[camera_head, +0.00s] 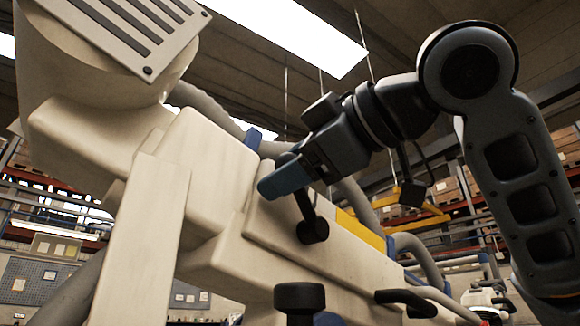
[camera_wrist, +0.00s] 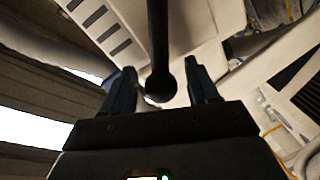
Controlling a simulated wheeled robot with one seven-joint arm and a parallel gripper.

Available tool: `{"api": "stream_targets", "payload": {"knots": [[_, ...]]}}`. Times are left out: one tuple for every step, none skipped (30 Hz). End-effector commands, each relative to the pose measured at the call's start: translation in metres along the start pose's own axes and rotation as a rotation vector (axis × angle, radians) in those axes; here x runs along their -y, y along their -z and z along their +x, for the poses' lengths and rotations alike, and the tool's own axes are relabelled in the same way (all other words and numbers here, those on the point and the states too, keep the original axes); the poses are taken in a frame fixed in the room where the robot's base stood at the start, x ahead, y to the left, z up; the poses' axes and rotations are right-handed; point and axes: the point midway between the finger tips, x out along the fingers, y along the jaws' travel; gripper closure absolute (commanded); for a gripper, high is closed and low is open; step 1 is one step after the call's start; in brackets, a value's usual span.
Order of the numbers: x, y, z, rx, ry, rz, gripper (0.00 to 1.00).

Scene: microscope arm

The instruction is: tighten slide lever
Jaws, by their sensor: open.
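The slide lever is a black rod with a round pivot (camera_head: 312,231) on the side of the cream microscope arm (camera_head: 200,160). It tilts up and left from the pivot. In the head view, my gripper's (camera_head: 283,180) blue finger crosses in front of the rod and hides part of it. In the wrist view, the lever (camera_wrist: 158,40) comes down from the top edge, and its ball end lies between the two fingers of my gripper (camera_wrist: 158,70). A gap shows on both sides of it. My gripper is open; I cannot tell whether either finger touches the lever.
A black knob (camera_head: 300,298) and a black handle (camera_head: 405,300) stick out low on the microscope. A yellow strip (camera_head: 360,231) lies right of the lever. A thick grey hose (camera_head: 362,205) runs behind. Shelves stand in the background. Open air lies above my gripper.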

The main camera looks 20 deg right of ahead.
Motion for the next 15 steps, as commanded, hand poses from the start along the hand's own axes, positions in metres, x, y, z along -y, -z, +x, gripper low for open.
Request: {"api": "stream_targets", "payload": {"knots": [[0.000, 0.000, 0.000, -0.001, 0.000, 0.000, 0.41], [0.000, 0.000, -0.001, -0.001, -0.001, 0.000, 0.41], [0.000, 0.000, -0.002, -0.001, -0.001, 0.000, 0.41], [0.000, 0.000, -0.004, -0.002, -0.002, 0.000, 0.41], [0.000, 0.000, -0.006, -0.002, -0.003, 0.000, 0.41], [0.000, 0.001, -0.011, -0.003, -0.003, -0.001, 0.41], [0.001, 0.000, -0.015, -0.004, -0.002, -0.002, 0.41], [0.001, 0.000, -0.019, -0.003, -0.003, -0.002, 0.41], [0.001, 0.000, -0.026, -0.003, -0.004, -0.002, 0.41], [0.001, 0.000, -0.031, -0.003, -0.003, -0.002, 0.41], [0.001, 0.000, -0.036, -0.003, -0.004, -0.001, 0.41], [0.001, -0.001, -0.043, -0.002, -0.003, -0.002, 0.41], [0.001, -0.001, -0.048, -0.003, -0.004, -0.002, 0.41], [0.001, -0.001, -0.052, -0.002, -0.003, -0.002, 0.41], [0.001, -0.001, -0.058, -0.001, -0.003, -0.002, 0.41]]}}
